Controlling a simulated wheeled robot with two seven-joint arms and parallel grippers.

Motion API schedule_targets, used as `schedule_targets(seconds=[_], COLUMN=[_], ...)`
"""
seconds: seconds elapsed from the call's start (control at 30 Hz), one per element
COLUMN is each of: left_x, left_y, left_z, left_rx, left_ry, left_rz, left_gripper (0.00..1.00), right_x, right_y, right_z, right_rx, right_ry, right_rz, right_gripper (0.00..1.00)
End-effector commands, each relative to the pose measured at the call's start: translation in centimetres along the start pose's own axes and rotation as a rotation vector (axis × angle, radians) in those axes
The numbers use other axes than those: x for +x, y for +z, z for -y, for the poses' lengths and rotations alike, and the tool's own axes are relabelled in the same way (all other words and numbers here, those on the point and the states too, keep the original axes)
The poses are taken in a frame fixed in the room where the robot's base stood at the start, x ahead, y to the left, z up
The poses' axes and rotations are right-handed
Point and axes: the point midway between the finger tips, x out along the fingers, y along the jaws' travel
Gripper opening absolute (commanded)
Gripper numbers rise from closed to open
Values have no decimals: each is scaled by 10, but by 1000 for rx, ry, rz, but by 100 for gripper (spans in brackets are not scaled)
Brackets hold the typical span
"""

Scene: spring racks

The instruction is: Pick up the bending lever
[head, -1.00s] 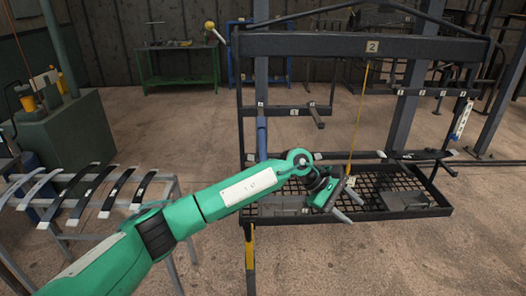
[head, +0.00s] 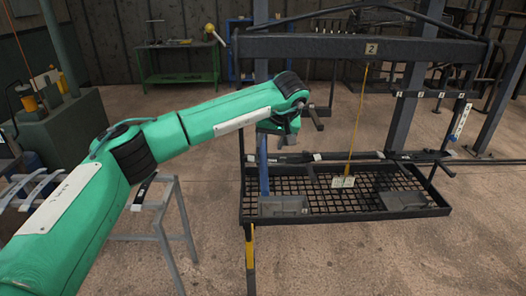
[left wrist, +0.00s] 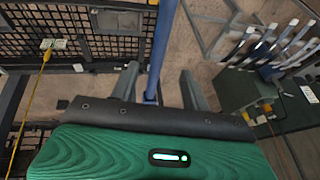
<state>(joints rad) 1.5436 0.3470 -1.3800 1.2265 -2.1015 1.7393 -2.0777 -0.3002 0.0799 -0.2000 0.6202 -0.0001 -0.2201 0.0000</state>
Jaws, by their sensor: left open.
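A long blue bar, which I take to be the bending lever (head: 263,178), stands upright at the left side of the dark rack (head: 350,47). Its upper part is hidden behind my left arm in the head view. My left gripper (head: 281,138) is in front of it near peg height, and its fingers are partly hidden there. In the left wrist view the blue bar (left wrist: 163,45) runs between the two spread fingers of my left gripper (left wrist: 160,88), with space on both sides. I cannot tell how far the bar is from the fingertips. My right gripper is not in view.
The rack's mesh shelf (head: 330,212) holds two grey trays (head: 283,206). A yellow cord (head: 358,120) hangs down to a small tag above the mesh. A grey stand (head: 165,190) with leaf springs is at the left. Floor between stand and rack is clear.

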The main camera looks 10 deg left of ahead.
Motion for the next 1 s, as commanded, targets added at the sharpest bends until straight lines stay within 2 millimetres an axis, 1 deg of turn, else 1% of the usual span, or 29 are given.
schedule_targets(seconds=[0.03,0.1,0.2,0.37,0.47,0.67,0.7,0.83,1.0], left_x=[8,20,32,41,47,70,76,88,92], left_y=[0,0,0,0,1,2,2,3,3], left_z=[1,0,0,-1,0,0,0,-1,-1], left_rx=[0,0,-1,-1,0,0,-1,-1,-1], left_ry=[0,0,2,3,2,2,2,3,3], left_rz=[4,3,3,1,3,3,5,2,0], left_gripper=[47,47,47,47,47,47,47,47,47], right_x=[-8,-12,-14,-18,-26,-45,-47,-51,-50], right_y=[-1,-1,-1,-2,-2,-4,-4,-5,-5], right_z=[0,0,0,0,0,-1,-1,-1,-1], right_rx=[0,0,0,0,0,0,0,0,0], right_ry=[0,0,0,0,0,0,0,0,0], right_rz=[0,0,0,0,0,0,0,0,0], right_gripper=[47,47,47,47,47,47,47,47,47])
